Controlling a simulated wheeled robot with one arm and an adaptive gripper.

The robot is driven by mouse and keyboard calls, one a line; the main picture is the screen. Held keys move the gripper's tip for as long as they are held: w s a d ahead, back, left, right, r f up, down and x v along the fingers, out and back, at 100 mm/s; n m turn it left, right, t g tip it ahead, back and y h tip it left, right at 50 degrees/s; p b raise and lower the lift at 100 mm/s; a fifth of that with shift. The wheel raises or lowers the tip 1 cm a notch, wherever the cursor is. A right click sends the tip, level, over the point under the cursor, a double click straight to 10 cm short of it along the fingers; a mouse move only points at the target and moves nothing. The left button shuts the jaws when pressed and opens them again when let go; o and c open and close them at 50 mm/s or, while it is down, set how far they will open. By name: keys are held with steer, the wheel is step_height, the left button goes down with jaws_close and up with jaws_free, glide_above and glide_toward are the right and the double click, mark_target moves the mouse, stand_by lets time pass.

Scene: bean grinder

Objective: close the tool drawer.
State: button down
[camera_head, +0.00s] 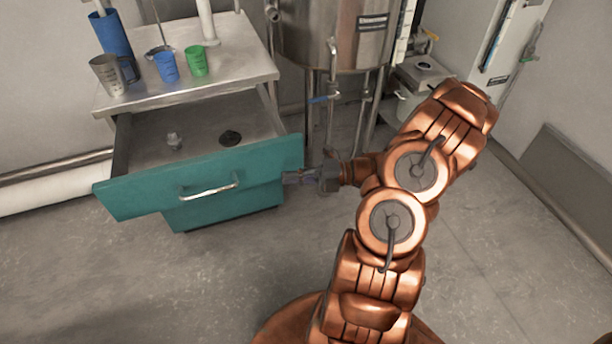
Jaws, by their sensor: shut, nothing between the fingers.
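The tool drawer (131,191) is a teal-fronted drawer pulled out from under a grey worktop. Its front carries a silver bar handle (210,188). My gripper (287,178) is shut and empty. It is at the right end of the drawer front, close to its edge; I cannot tell whether it touches. It is to the right of the handle.
On the worktop (236,66) stand a metal jug (108,75), a blue cup (166,67), a green cup (196,60) and a tall blue container (111,33). A steel tank (318,30) on legs with pipes stands behind my gripper. The floor in front of the drawer is clear.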

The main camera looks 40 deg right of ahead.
mark_target(280, 166)
steer(key=shift+w, duration=2.35)
steer(key=shift+w+r, duration=0.1)
steer(key=shift+w, duration=0.05)
